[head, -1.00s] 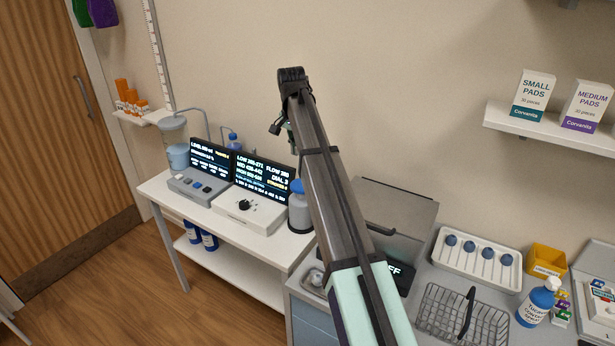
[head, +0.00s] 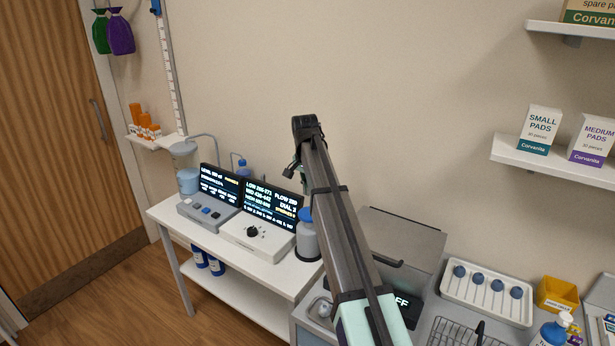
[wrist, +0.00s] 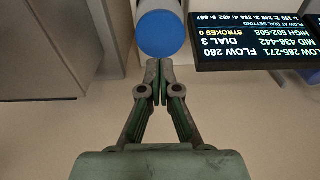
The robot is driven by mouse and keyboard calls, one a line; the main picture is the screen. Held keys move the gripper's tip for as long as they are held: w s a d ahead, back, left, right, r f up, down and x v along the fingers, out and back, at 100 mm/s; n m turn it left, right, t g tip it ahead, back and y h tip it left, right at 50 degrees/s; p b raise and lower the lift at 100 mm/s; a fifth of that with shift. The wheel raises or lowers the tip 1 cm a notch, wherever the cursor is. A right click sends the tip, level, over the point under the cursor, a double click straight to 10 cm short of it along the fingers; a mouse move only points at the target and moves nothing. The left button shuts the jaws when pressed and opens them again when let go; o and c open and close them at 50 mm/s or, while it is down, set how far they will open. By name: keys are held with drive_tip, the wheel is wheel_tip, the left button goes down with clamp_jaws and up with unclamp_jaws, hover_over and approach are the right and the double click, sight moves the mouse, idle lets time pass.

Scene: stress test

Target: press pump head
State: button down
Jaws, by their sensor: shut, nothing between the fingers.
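The pump is a grey cylinder (head: 308,242) with a round blue head (head: 305,215), upright at the right end of the white table. In the wrist view the blue head (wrist: 160,34) sits just beyond my fingertips. My gripper (wrist: 157,68) is shut and empty, its two fingertips together. The tips look very near the blue head's edge; I cannot tell whether they touch. In the head view my arm hides most of the gripper above the pump. The display (wrist: 257,35), upside down in the wrist view, reads FLOW 280, DIAL 3, STROKES 0.
A white box with a black dial (head: 252,232) and a grey button box (head: 207,212) stand left of the pump. Behind them are two dark screens. A grey lidded unit (head: 400,240) stands right of the pump.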

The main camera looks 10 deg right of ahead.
sight(309, 213)
drive_tip(key=f, duration=0.2)
drive_tip(key=f+p, duration=0.1)
drive_tip(key=f, duration=0.2)
drive_tip(key=f+p, duration=0.1)
drive_tip(key=f, duration=0.2)
drive_tip(key=shift+w+d, duration=0.2)
drive_tip(key=shift+w, duration=0.1)
wheel_tip(309, 213, down, 4)
drive_tip(key=shift+r+b, duration=0.15)
drive_tip(key=shift+b, duration=0.45)
drive_tip(key=shift+s+r, duration=0.1)
